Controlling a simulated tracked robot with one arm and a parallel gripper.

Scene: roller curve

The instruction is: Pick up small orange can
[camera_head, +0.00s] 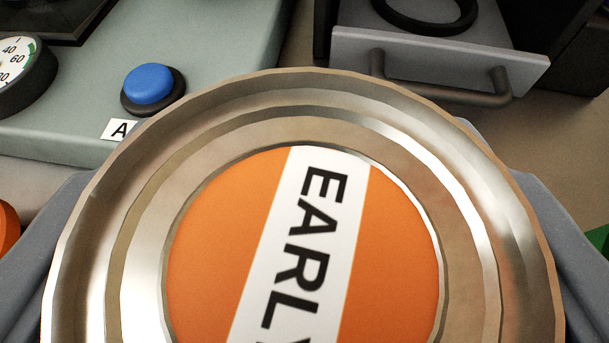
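The small orange can (385,270) fills the lower middle of the view, seen from above and very close. Its lid has a wide silver metal rim and an orange face with a white band reading "EARL" and part of another letter. My gripper (300,185) has one grey finger on each side of the can. The can's rim overlaps the inner edges of both fingers, so the contact faces are hidden. The fingers look closed against the can's sides. The can's lower body and what is under it are hidden.
A grey-green panel with a blue button (149,84), a label "A" (119,130) and a dial (20,70) lies at upper left. A grey drawer (440,62) with a handle is at upper right. Orange and green pieces show at the side edges.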

